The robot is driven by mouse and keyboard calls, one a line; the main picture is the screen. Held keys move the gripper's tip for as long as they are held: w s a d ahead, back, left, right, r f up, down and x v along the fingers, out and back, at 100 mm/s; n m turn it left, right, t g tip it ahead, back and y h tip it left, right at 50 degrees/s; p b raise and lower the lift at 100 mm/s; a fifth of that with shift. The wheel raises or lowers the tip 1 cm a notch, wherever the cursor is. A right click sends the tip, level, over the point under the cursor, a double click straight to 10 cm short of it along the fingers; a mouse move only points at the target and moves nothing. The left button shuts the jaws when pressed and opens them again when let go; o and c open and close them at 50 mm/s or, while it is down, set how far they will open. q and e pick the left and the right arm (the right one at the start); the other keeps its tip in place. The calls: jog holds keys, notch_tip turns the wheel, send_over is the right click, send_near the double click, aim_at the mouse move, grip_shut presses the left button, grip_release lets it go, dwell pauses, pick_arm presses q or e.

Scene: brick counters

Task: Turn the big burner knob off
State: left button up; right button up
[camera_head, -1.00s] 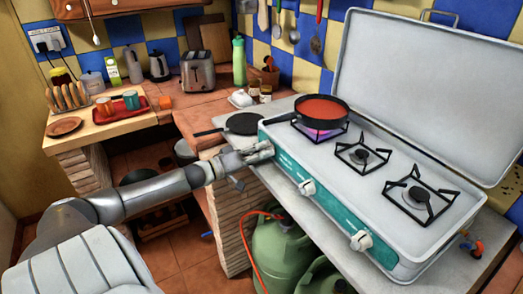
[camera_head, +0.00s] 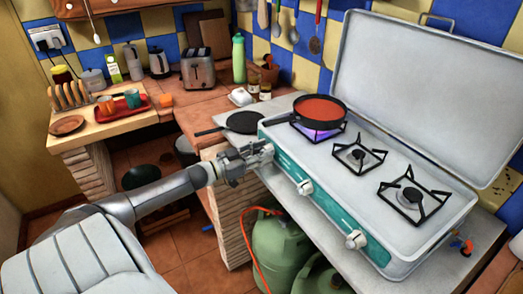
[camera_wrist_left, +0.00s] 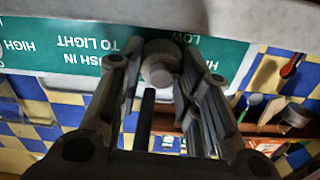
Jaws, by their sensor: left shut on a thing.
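The camping stove (camera_head: 330,216) stands on the counter with its lid up. Its teal front panel carries several knobs. The big burner at the far left has a purple-blue flame (camera_head: 320,134) under a pan of red sauce (camera_head: 319,110). My left gripper (camera_head: 262,153) is at the panel's left end. In the left wrist view my left gripper (camera_wrist_left: 160,80) is shut on the pale round burner knob (camera_wrist_left: 160,66), with a finger on each side. The label around it (camera_wrist_left: 90,48) reads upside down. In the head view the gripper hides this knob. My right gripper is out of view.
Two other white knobs (camera_head: 305,187) and (camera_head: 356,240) stick out along the panel. A black flat pan (camera_head: 245,122) lies left of the stove. Green gas bottles (camera_head: 280,252) with an orange hose stand below the counter.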

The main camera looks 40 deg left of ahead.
pick_arm(q)
jog(key=m, duration=0.4)
jog(key=shift+m, duration=0.3)
jog(key=m, duration=0.4)
jog(key=shift+d+f+m, duration=0.1)
jog(key=shift+f+m, duration=0.1)
jog(key=shift+m, duration=0.1)
jog(key=m+b, duration=0.1)
jog(key=m, duration=0.3)
jog(key=shift+f+m+b, duration=0.1)
jog(key=shift+m+b, duration=0.2)
jog(key=shift+b, duration=0.05)
jog(key=shift+m+b, duration=0.8)
jog(key=shift+m, duration=1.3)
jog(key=o, duration=0.7)
jog(key=shift+o, duration=0.2)
jog(key=shift+s, duration=0.1)
